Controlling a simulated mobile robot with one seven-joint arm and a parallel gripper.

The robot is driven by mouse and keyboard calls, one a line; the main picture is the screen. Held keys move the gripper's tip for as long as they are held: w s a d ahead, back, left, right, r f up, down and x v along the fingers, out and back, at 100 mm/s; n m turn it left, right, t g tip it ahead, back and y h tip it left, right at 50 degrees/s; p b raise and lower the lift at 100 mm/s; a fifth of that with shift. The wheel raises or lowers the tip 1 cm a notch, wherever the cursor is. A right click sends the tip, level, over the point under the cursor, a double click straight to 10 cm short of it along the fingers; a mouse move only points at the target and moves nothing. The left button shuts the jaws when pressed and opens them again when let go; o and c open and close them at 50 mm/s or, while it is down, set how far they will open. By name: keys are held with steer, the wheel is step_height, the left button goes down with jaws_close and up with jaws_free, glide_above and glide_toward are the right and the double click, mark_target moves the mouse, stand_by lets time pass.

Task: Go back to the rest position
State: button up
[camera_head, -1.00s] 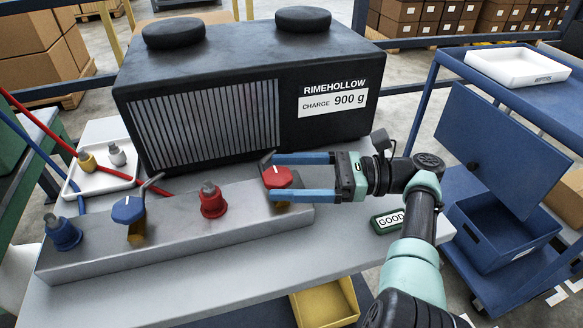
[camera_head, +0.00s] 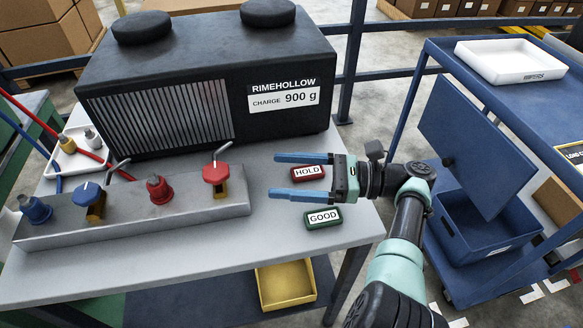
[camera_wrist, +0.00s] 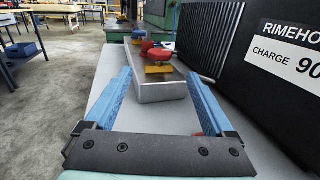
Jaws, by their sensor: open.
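My gripper (camera_head: 300,176) is open and empty, with its two blue fingers spread and pointing left above the right part of the grey table (camera_head: 270,230). In the wrist view, the gap between the fingers (camera_wrist: 165,92) holds nothing. The red valve handle (camera_head: 216,172) stands on the metal manifold (camera_head: 130,228), to the left of my fingertips and apart from them. The blue valve handle (camera_head: 87,194) stands further left on the same manifold. A red HOLD tag (camera_head: 307,172) shows between my fingers in the head view, and a green GOOD tag (camera_head: 323,217) lies just in front of them.
The black RIMEHOLLOW unit (camera_head: 200,85) stands behind the manifold. A white tray with fittings (camera_head: 70,165) is at the left. A blue trolley (camera_head: 500,110) with an open blue bin (camera_head: 485,235) stands at the right. A yellow bin (camera_head: 285,285) sits below the table.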

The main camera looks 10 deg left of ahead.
stand_by(0.4)
